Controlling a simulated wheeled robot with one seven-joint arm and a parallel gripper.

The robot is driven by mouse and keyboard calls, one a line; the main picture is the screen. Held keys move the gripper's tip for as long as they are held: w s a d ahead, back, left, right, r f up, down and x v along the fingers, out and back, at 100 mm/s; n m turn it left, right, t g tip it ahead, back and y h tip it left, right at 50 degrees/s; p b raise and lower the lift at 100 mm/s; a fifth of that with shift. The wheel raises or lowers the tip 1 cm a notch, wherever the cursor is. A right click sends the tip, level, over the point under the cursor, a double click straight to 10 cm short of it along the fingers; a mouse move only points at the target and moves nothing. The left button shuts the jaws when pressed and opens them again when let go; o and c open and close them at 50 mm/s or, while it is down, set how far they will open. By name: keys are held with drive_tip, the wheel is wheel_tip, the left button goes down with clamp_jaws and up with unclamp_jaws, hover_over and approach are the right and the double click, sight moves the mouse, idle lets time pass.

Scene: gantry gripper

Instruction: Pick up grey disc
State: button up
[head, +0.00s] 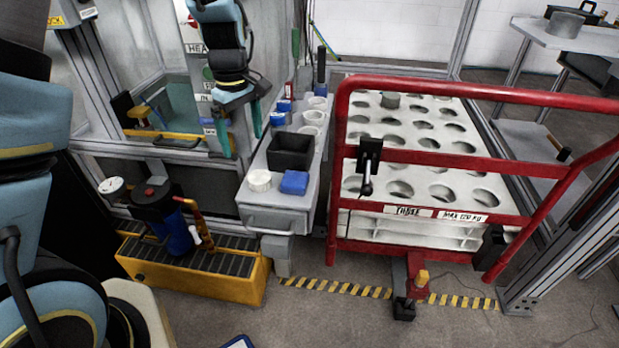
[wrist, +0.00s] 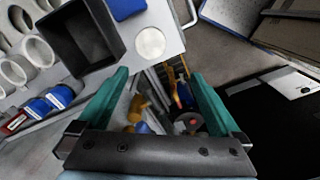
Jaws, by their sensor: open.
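My gripper (head: 240,128) is open and empty, its two teal fingers pointing down to the left of the narrow grey side table; the fingers also show in the wrist view (wrist: 160,78). Another grey round piece (head: 565,25) stands on a bench at the far right. A pale round disc (head: 259,181) lies at the near end of the side table, and shows in the wrist view (wrist: 150,43) beyond the fingertips. I cannot tell which one the task means.
The side table (head: 262,205) holds a black bin (head: 290,151), a blue block (head: 294,182), white rings (head: 313,118) and blue items. A red-railed trolley (head: 430,157) carries the rack (head: 430,190). A yellow platform (head: 190,270) with a blue canister (head: 170,225) stands at the lower left.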

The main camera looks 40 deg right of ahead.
sight(259, 176)
drive_tip(key=d+f, duration=0.1)
drive_tip(key=f, duration=0.2)
drive_tip(key=s+d+f, duration=0.1)
drive_tip(key=f, duration=0.1)
drive_tip(key=shift+d, duration=0.3)
drive_tip(key=shift+w+a+f, duration=0.1)
drive_tip(key=shift+f, duration=1.45)
drive_tip(key=shift+w+a+f, duration=0.1)
drive_tip(key=shift+f, duration=1.45)
drive_tip(key=c, duration=1.2)
